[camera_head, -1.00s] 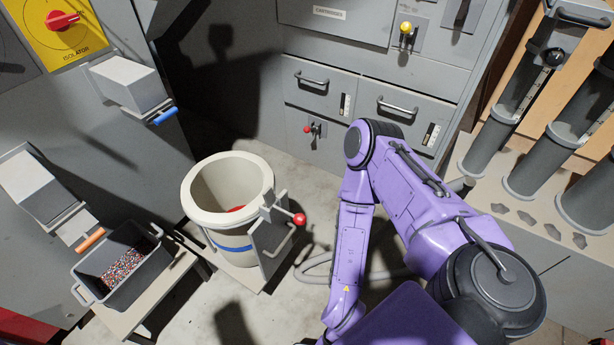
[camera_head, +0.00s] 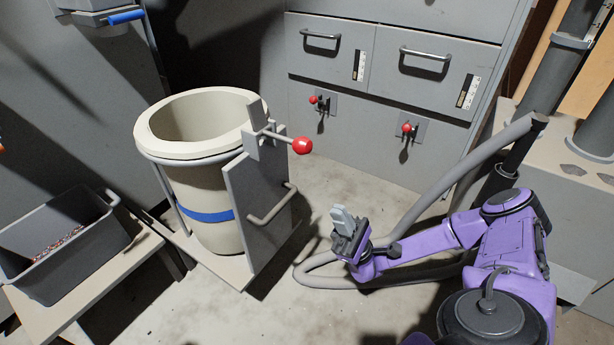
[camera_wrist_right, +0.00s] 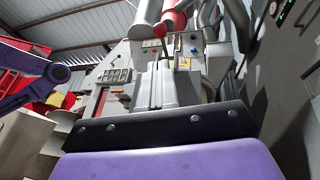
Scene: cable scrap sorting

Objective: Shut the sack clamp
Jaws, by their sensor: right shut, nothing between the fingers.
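A cream sack (camera_head: 185,195) with a blue band hangs open-mouthed in a grey stand (camera_head: 258,205) at left centre of the head view. The sack clamp's lever (camera_head: 280,137) sits at the rim on the stand's right side. It sticks out to the right and ends in a red ball (camera_head: 303,146). My right gripper (camera_head: 341,215) is shut and empty, to the right of the stand and below the red ball, apart from both. Its closed fingers (camera_wrist_right: 162,75) also show in the right wrist view. My left gripper is not in view.
A grey bin (camera_head: 70,245) with coloured granules stands on a low bench at the left. A grey hose (camera_head: 440,190) runs along the floor behind my right gripper. A drawer cabinet (camera_head: 385,80) with two red-knobbed levers stands behind. Floor between stand and gripper is clear.

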